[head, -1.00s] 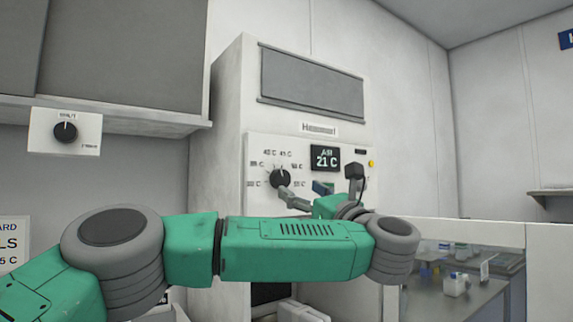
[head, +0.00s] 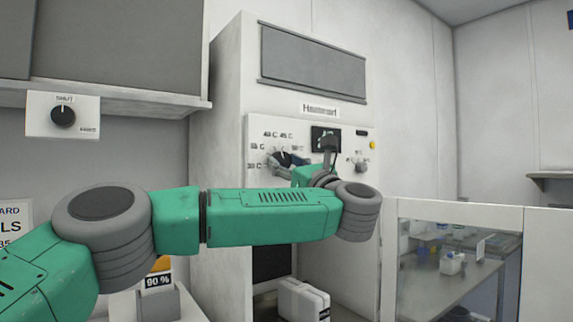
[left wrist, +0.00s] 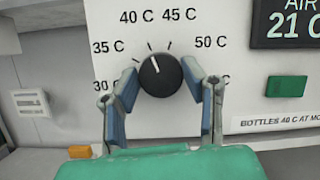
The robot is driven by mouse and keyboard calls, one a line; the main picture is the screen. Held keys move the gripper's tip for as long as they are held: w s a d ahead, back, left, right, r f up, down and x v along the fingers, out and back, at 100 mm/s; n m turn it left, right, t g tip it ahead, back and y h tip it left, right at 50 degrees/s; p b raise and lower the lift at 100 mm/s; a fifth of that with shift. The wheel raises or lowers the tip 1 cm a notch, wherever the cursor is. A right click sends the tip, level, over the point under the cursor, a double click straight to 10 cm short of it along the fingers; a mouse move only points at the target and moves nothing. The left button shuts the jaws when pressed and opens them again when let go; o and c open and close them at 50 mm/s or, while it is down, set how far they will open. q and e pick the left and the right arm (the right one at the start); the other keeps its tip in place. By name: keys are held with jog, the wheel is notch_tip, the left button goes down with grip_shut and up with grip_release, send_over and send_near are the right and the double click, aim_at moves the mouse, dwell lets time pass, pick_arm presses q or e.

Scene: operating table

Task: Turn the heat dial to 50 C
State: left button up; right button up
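The heat dial (left wrist: 160,75) is a round black knob on a white panel. Its white mark points up and slightly left, toward the 40 C tick. The printed scale around it shows 30 C, 35 C, 40 C, 45 C and 50 C (left wrist: 210,41). My left gripper (left wrist: 159,70) is open, with one blue-grey finger on each side of the dial; I cannot tell if either finger touches it. In the head view the dial (head: 281,158) is partly hidden by my left gripper. The dark display (head: 325,138) reads AIR 21 C in the wrist view. My right gripper is not in view.
A green button (left wrist: 286,86) sits right of the dial, above a bottles label. Another black knob (head: 63,116) is on a plate at the far left. A glass-fronted panel (head: 455,265) stands at the right. A white box (head: 303,299) is below the cabinet.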

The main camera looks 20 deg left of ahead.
pick_arm(q)
jog(key=shift+m, duration=0.5)
jog(key=m+t+h+b, duration=0.1)
jog(key=m, duration=0.1)
jog(key=shift+m+t, duration=0.3)
jog(key=shift+m, duration=0.1)
jog(key=m+h+b, duration=0.1)
jog(key=m, duration=0.1)
jog(key=shift+r+m+t, duration=0.1)
jog(key=shift+m+t, duration=0.2)
jog(key=shift+s+r+m+h, duration=0.1)
jog(key=shift+m+h, duration=0.6)
jog(key=shift+m, duration=0.5)
jog(key=shift+m+t+h, duration=0.4)
jog(key=shift+m+h, duration=0.2)
jog(key=shift+m, duration=0.6)
jog(key=m+p, duration=0.1)
jog(key=m+h, duration=0.1)
jog(key=m, duration=0.1)
jog(key=m+h+p, duration=0.1)
jog(key=shift+r+p, duration=0.25)
jog(key=shift+p, duration=0.05)
jog(key=shift+a+f+m+g+h+p, duration=0.15)
jog(key=shift+m+h+p, duration=0.25)
jog(key=shift+m+p, duration=0.75)
jog(key=shift+d+r+m+g+h+p, duration=0.1)
jog(key=shift+m+g+h+p, duration=0.25)
jog(key=shift+m+p, duration=0.8)
jog(key=shift+f+m+b, duration=0.1)
jog(key=shift+m+b, duration=0.2)
